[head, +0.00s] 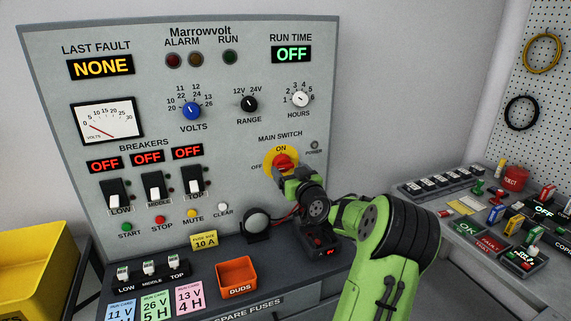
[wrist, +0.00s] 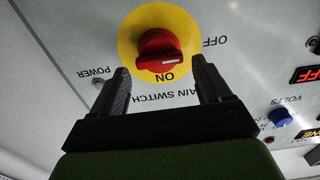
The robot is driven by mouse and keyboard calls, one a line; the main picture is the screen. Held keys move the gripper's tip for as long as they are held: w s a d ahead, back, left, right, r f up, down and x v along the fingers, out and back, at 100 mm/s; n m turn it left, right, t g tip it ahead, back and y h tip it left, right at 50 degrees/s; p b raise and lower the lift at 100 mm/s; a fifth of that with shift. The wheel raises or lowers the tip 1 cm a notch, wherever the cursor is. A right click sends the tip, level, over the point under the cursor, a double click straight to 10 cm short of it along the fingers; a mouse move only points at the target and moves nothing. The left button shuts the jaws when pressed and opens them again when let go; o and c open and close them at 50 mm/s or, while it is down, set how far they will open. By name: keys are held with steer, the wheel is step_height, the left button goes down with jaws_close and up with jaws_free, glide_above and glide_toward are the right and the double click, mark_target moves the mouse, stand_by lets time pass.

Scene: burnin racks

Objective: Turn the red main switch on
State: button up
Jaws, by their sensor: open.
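The red main switch (head: 282,161) is a rotary knob on a yellow disc, with ON above it and OFF to its left in the head view. The wrist view shows the red knob (wrist: 158,48) upside down. Its white line lies nearly level, on the side toward OFF rather than pointing at ON. My gripper (head: 285,175) is just in front of and below the knob. In the wrist view my gripper (wrist: 162,68) is open, with one finger on each side of the knob's near edge. I cannot tell whether either finger touches it.
The grey panel (head: 230,130) carries breakers, dials and an OFF run time display (head: 291,54). The power lamp (head: 315,145) looks unlit. A black round device (head: 257,222) and an orange duds bin (head: 237,277) sit on the bench left of my arm. A cluttered table is at right.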

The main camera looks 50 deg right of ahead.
mark_target(286, 167)
steer(key=shift+x, duration=1.6)
steer(key=shift+c, duration=0.3)
steer(key=c, duration=0.7)
